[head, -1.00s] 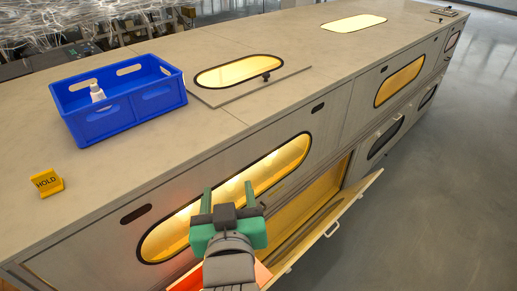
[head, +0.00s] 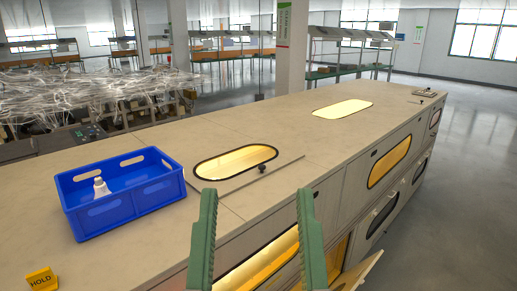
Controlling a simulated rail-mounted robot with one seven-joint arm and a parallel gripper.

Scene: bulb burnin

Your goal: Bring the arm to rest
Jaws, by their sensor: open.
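My gripper (head: 258,235) is at the bottom centre of the head view, in front of the long cabinet (head: 235,200). Its two green fingers point up and stand wide apart, with nothing between them. Through the gap I see the cabinet's front edge and a lit oval window (head: 262,268). The rest of the arm is below the picture.
A blue crate (head: 135,205) holding a white bulb (head: 101,188) stands on the cabinet top at left. A yellow HOLD sign (head: 41,281) is at lower left. An open door (head: 362,272) sticks out at lower right. Open floor (head: 470,200) lies to the right.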

